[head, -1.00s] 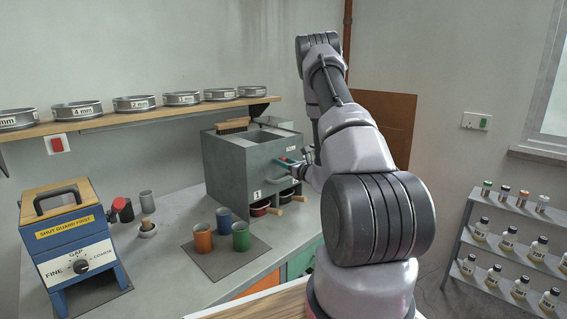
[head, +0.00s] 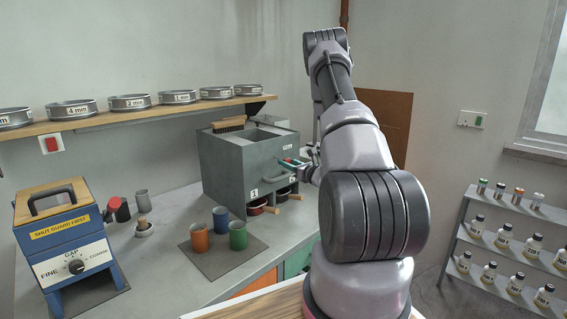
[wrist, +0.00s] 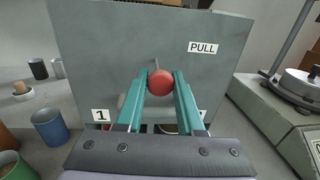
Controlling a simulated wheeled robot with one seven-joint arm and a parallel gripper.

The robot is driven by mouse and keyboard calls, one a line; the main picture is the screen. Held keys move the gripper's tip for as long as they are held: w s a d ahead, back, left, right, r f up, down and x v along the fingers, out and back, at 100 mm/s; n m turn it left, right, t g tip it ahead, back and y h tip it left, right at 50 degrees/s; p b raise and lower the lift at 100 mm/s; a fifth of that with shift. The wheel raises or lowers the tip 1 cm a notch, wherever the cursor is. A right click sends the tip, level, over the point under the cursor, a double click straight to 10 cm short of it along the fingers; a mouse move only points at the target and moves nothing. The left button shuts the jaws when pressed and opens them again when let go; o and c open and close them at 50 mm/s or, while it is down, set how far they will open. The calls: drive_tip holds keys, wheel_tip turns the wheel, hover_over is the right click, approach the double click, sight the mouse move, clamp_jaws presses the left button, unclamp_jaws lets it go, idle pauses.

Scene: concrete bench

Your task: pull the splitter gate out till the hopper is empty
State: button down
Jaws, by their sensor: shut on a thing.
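The splitter (head: 222,168) is a grey box on the bench, with its hopper (head: 262,138) open at the top. From this angle I cannot tell what the hopper holds. The gate's red ball knob (wrist: 161,83) stands on a thin rod in front of the face marked PULL, and the rod shows behind it. My gripper (wrist: 160,85) is shut on the knob, with a teal finger on each side. In the head view my gripper (head: 293,162) is at the splitter's front face, partly hidden by my arm.
Dark red pans (head: 257,207) sit under the splitter. Orange, blue and green cups (head: 238,236) stand on a mat to its front left. A brush (head: 229,124) lies on the splitter's top. A blue mill (head: 65,245) stands at the left, with sieves (head: 130,102) on the shelf above.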

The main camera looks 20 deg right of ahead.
drive_tip(key=shift+s+d+f, duration=0.1)
drive_tip(key=shift+s+f, duration=0.05)
drive_tip(key=c, duration=0.5)
unclamp_jaws()
drive_tip(key=shift+c, duration=0.2)
drive_tip(key=shift+s, duration=0.1)
drive_tip(key=v, duration=1)
drive_tip(key=shift+s, duration=0.35)
drive_tip(key=shift+d, duration=0.1)
